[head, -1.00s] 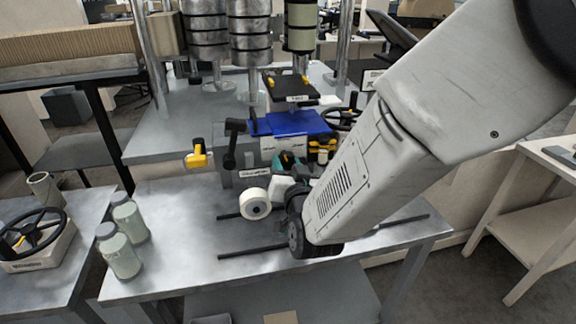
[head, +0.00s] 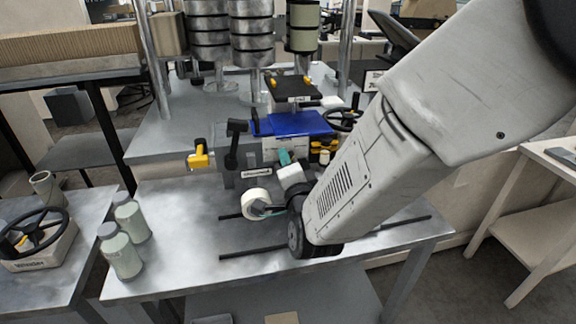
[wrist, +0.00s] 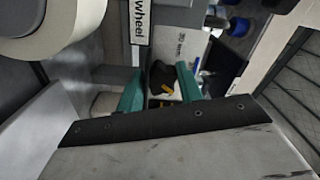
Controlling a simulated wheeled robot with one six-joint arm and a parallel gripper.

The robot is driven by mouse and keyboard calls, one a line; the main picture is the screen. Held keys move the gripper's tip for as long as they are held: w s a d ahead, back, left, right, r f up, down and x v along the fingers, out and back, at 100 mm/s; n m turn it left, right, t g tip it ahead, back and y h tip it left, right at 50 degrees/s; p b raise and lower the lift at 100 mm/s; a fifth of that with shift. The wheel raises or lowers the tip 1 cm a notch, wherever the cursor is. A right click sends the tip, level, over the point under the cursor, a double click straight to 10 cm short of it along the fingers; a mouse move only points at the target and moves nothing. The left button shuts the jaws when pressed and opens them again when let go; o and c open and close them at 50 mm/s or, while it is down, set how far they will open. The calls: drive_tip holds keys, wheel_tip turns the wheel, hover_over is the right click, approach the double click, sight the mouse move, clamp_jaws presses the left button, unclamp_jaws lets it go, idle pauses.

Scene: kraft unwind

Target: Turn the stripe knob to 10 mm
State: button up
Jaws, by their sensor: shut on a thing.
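The stripe knob, a small black knob with a yellow mark (wrist: 162,78), sits on a pale printed plate (wrist: 187,48) in the wrist view. My gripper (wrist: 160,85) has its teal fingers on either side of the knob and is shut on it. In the head view my gripper (head: 285,157) reaches the front of the machine below the blue block (head: 293,124). There the knob is hidden behind the fingers. The scale and the pointer's reading are too small to make out.
A white roll (head: 252,198) stands close to the left of my wrist. A yellow-handled part (head: 199,155) and a dark lever (head: 233,150) are further left. A black handwheel (head: 344,119) is at the right. Two bottles (head: 122,258) stand on the table's left side.

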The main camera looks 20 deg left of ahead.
drive_tip(key=shift+m, duration=2.2)
drive_tip(key=o, duration=1)
drive_tip(key=v, duration=0.8)
drive_tip(key=shift+w, duration=0.1)
